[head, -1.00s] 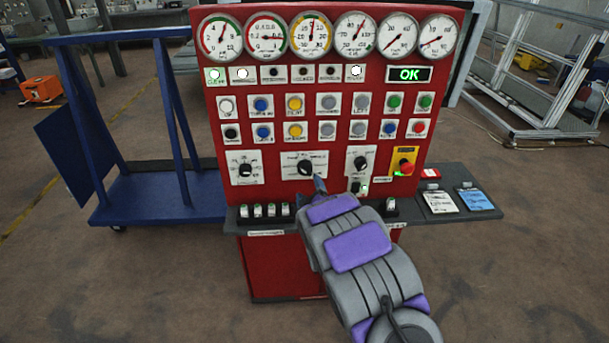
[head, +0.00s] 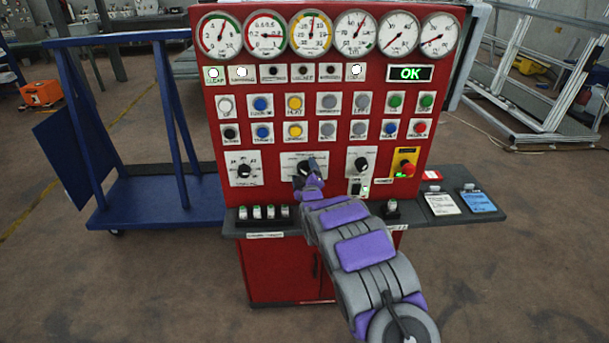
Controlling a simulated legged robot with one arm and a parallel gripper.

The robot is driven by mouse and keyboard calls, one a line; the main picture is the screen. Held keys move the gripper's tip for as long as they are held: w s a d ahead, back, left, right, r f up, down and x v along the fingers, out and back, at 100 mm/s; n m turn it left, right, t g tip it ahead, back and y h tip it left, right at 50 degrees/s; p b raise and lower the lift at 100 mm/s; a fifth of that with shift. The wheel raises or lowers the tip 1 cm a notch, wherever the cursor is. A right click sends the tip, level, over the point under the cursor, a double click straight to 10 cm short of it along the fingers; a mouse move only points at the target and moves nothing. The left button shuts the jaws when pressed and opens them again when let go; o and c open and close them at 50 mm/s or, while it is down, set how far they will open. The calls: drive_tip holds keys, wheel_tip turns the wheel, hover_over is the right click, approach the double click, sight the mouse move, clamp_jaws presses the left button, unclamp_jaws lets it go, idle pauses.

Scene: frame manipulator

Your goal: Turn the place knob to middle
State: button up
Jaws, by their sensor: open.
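A red control panel (head: 205,140) stands ahead of me. Its lower row holds three black rotary knobs on white plates: a left knob (head: 243,171), a middle knob (head: 303,168) and a right knob (head: 361,164). The plate lettering is too small to read, so I cannot tell which is the place knob. My gripper (head: 306,170) is at the middle knob, with its fingers open and partly covering the knob and its plate. I cannot tell whether the fingers touch the knob.
A red emergency button (head: 407,169) on a yellow plate is at the right. Small switches (head: 256,212) line the grey shelf (head: 460,215) below. Coloured push buttons and gauges fill the panel above. A blue cart (head: 150,205) stands at the left.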

drive_tip(key=shift+f, duration=0.1)
drive_tip(key=c, duration=1.1)
drive_tip(key=shift+o, duration=0.2)
drive_tip(key=shift+m+p, duration=0.3)
drive_tip(key=shift+p, duration=0.05)
